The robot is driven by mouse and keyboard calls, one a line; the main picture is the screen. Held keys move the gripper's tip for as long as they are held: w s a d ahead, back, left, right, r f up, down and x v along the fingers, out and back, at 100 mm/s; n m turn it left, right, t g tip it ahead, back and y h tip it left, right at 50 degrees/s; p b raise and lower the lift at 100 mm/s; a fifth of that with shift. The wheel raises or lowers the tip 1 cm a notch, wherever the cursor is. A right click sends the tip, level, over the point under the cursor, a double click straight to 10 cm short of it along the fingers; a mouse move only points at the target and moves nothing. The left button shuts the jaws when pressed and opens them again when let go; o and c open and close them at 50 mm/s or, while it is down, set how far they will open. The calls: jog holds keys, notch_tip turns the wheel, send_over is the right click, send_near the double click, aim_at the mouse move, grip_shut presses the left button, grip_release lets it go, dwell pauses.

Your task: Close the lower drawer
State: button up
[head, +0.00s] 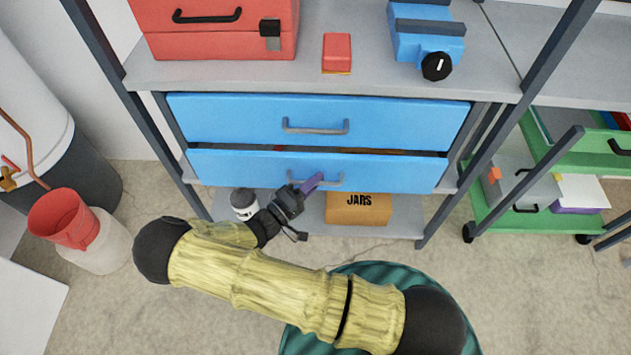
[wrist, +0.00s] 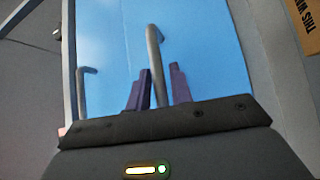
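The lower blue drawer (head: 400,174) stands slightly out from its unit, with a dark gap along its top edge. Its grey handle (head: 333,180) is partly covered by my gripper (head: 313,183). In the wrist view the handle (wrist: 154,50) runs down between my gripper's two purple fingers (wrist: 162,88). The fingers are apart, with narrow gaps seeming to show beside the handle; I cannot tell whether they touch it. The upper blue drawer (head: 400,115) sits above the lower drawer and looks shut.
A JARS box (head: 357,211) and a dark-lidded jar (head: 244,203) stand on the shelf below. A red toolbox (head: 215,30), a small red box (head: 337,52) and a blue device (head: 427,40) are on top. A green cart (head: 520,195) stands right. Floor shows in front.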

aim_at(315, 172)
jog(key=shift+w+d, duration=0.2)
jog(key=shift+d, duration=0.05)
jog(key=shift+s+a, duration=0.1)
grip_shut()
jog(key=shift+w+d, duration=0.2)
jog(key=shift+w, duration=1.6)
grip_release()
jog(key=v, duration=1.7)
jog(key=shift+a+p, duration=0.25)
jog(key=shift+p, duration=0.15)
